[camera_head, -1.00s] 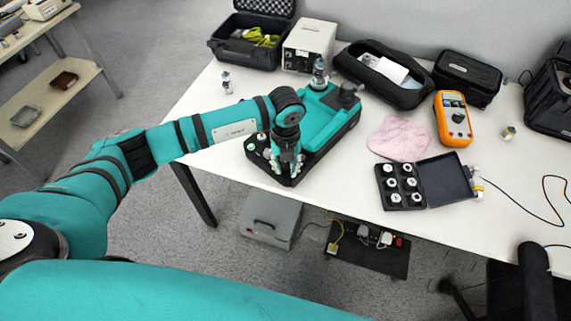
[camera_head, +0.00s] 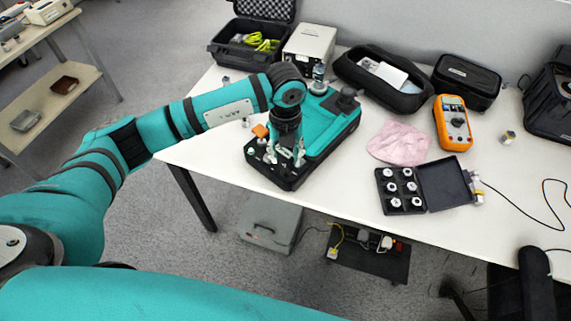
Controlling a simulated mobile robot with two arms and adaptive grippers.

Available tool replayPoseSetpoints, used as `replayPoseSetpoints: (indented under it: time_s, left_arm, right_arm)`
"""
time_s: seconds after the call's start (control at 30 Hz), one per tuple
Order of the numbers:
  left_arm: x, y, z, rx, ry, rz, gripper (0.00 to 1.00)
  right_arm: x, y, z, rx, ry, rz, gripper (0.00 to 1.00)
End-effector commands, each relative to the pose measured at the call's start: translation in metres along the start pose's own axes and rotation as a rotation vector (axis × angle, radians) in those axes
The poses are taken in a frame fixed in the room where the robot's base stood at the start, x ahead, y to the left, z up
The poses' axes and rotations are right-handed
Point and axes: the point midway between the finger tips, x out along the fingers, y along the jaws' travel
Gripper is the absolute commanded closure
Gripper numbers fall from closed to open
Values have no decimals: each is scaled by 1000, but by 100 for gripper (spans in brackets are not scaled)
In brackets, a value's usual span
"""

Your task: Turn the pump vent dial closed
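The pump (camera_head: 335,122) is a teal body on a black base near the table's front left edge. My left gripper (camera_head: 285,158) points down over the front left end of the base, its fingers spread apart with nothing clearly held between them. A small orange part (camera_head: 261,131) stands just left of the gripper; I cannot tell whether it is the vent dial. Small pale knobs (camera_head: 250,151) show on the base beside it. The wrist and fingers hide part of this end, and no dial marking is readable. My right gripper is out of view.
Behind the pump are a beige box (camera_head: 309,46) and an open black pouch (camera_head: 383,75). To the right lie a pink cloth (camera_head: 399,142), an orange meter (camera_head: 453,122) and an open case of fittings (camera_head: 445,183). Table is clear between cloth and pump.

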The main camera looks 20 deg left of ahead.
Motion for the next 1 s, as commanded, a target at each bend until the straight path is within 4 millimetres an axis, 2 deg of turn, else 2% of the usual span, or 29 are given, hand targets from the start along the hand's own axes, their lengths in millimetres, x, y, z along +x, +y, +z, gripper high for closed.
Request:
replayPoseSetpoints:
  time_s: [0.1,0.3,0.9,1.0]
  left_arm:
    - [-25,0,1,1,-3,-2,61]
    - [-48,0,0,0,-1,-1,61]
    - [-52,0,0,0,1,-1,61]
    - [-49,-9,-8,21,22,-38,61]
  right_arm:
    - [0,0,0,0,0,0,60]
    - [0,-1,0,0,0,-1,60]
    - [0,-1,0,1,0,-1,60]
    - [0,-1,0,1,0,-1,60]
